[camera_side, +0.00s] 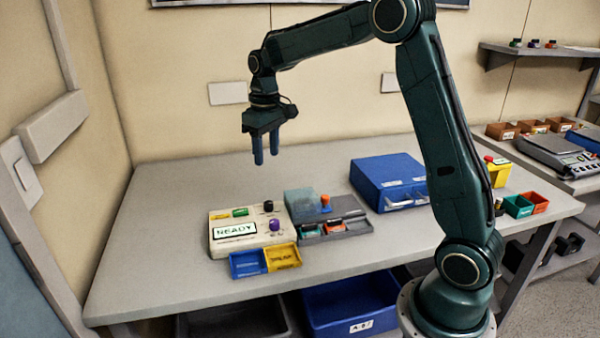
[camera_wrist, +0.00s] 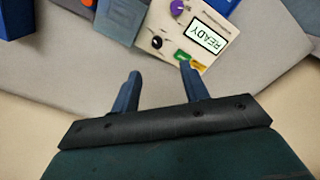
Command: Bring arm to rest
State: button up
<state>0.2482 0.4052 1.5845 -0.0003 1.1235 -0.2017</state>
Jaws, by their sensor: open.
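My gripper (camera_side: 266,158) hangs fingers-down, high above the back of the grey table (camera_side: 150,275), with its two blue fingers apart and nothing between them. In the wrist view my gripper (camera_wrist: 160,82) also shows open and empty. A beige pump box (camera_side: 238,252) with a READY display stands on the table below it; it shows in the wrist view too (camera_wrist: 178,48). The box has a purple knob, a black knob, and green and yellow parts on top. A grey unit (camera_side: 338,214) with a bluish clear cover and an orange knob stands beside it.
A blue bin (camera_side: 245,264) and a yellow bin (camera_side: 283,257) sit before the pump. A blue drawer box (camera_side: 375,180) stands toward the back right. Green (camera_side: 517,207) and red (camera_side: 536,202) bins sit at the right edge. The table's left side is clear.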

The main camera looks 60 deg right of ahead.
jog(key=s+a+r+t, duration=0.2)
jog(key=s+a+r, duration=0.25)
jog(key=s, duration=0.55)
jog(key=s+a+r+t, duration=0.2)
jog(key=s+a+r, duration=0.25)
jog(key=s, duration=0.55)
jog(key=s+a+f+t, duration=0.1)
jog(key=s+a+f, duration=0.1)
jog(key=s, duration=0.6)
jog(key=shift+a+f+n, duration=0.3)
jog(key=shift+a+f, duration=0.05)
jog(key=shift+f, duration=0.15)
jog(key=shift+w, duration=0.1)
